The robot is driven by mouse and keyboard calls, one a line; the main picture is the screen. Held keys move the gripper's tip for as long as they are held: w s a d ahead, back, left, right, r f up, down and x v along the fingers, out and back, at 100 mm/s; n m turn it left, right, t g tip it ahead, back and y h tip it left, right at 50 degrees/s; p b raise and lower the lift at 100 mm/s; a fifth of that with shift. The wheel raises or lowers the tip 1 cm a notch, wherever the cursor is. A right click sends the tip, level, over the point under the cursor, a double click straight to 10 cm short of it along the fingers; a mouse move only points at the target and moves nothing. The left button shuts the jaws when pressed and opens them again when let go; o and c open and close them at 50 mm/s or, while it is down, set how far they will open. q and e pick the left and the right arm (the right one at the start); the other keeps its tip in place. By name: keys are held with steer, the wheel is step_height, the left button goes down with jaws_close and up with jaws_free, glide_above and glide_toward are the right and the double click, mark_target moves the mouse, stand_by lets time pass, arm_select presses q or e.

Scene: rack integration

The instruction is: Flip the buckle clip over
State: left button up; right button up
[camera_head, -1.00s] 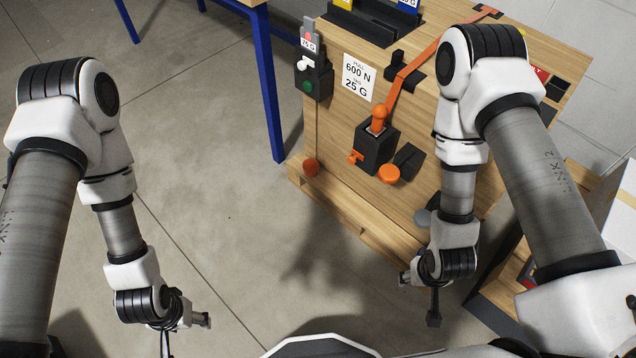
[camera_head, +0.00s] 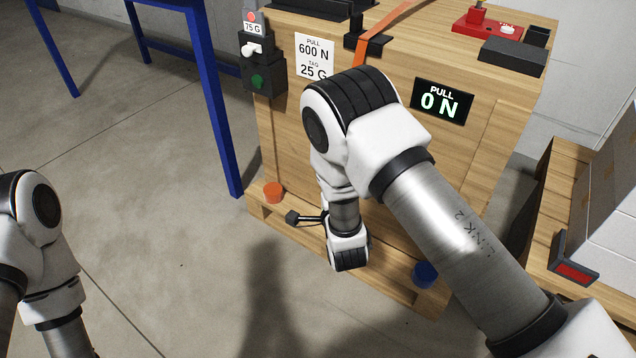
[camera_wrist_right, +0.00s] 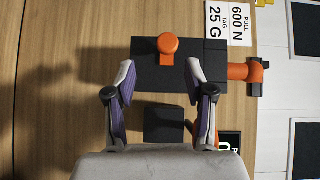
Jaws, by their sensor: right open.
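In the right wrist view, the black buckle body (camera_wrist_right: 180,52) is on the wooden crate face, with an orange round knob (camera_wrist_right: 168,44) on it and an orange handle (camera_wrist_right: 246,72) at its right side. A separate-looking dark block (camera_wrist_right: 164,124) shows below it, between my fingers; I cannot tell which part is the clip. My right gripper (camera_wrist_right: 160,78) is open, its fingertips spread over the buckle's near edge; contact cannot be told. My left gripper is out of view.
The wooden crate (camera_head: 285,130) carries an orange strap (camera_head: 388,27), a PULL display (camera_head: 441,101) reading 0 N and a 600 N label (camera_head: 314,57). A black box with a green button (camera_head: 258,78) is at left. A pallet with cartons (camera_head: 610,190) stands right.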

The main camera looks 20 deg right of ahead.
steer(key=shift+m, duration=0.3)
steer(key=w, duration=0.2)
steer(key=w+b, duration=0.1)
steer(key=w, duration=0.1)
steer(key=w+b, duration=0.1)
steer(key=w, duration=0.2)
steer(key=shift+w+d+r, duration=0.1)
steer(key=shift+d+r, duration=0.15)
steer(key=shift+d, duration=0.05)
steer(key=shift+w, duration=0.45)
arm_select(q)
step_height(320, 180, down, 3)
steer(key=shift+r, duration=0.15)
arm_select(e)
steer(key=shift+r, duration=0.1)
steer(key=shift+c, duration=0.4)
steer(key=shift+s+d, duration=0.1)
jaws_close()
